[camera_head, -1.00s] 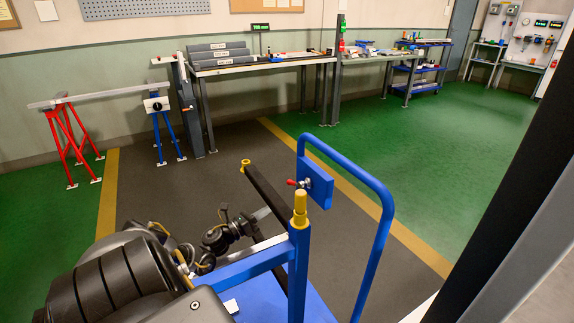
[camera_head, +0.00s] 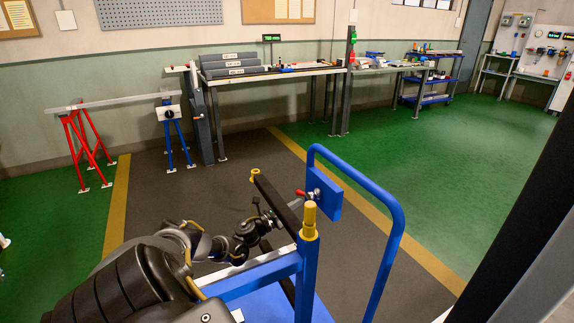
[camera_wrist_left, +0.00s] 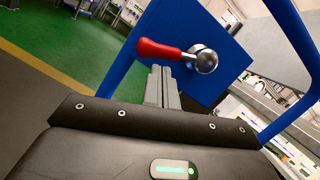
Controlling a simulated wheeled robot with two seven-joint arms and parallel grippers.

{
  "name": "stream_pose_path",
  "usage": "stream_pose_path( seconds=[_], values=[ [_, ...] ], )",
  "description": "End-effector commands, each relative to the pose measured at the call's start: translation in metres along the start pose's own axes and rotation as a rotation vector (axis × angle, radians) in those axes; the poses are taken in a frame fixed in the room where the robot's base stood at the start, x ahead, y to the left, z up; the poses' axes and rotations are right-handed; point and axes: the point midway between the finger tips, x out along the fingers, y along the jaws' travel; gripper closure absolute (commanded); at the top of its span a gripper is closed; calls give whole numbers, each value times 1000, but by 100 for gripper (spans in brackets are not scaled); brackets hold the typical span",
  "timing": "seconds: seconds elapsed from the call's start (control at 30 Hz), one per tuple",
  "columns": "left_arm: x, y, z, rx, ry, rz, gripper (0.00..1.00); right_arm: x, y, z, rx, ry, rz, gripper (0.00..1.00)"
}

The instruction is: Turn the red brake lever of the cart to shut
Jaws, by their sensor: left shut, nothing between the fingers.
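The red brake lever (camera_head: 300,193) sits on a small blue plate (camera_head: 327,200) by the cart's blue push handle (camera_head: 392,230). In the left wrist view the red lever (camera_wrist_left: 158,50) points left from its round metal pivot (camera_wrist_left: 203,60), roughly level. My left gripper (camera_wrist_left: 161,78) is shut and empty, its fingertips just under the lever; I cannot tell if they touch it. In the head view my left arm (camera_head: 190,250) reaches in over the cart, and its fingertips are hard to make out near the dark bar. My right gripper is not in view.
The cart's blue post with a yellow cap (camera_head: 309,222) and a dark bar (camera_head: 278,205) stand close to my left arm. A workbench (camera_head: 290,72) and red and blue trestles (camera_head: 85,150) stand along the wall. The floor beyond the cart is clear.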

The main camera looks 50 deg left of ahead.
Motion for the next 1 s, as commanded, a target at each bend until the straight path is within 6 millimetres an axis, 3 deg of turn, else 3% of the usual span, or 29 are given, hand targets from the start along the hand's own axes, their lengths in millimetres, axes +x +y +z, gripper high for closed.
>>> stream_pose_path(
  seconds=[0.43,0.73,1.0],
  values=[
    [4,0,0,8,0,-2,100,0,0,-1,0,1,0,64],
    [10,7,23,328,-2,-80,100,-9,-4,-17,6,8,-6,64],
    [11,7,27,327,-1,-81,100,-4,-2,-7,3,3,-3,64]
  ],
)
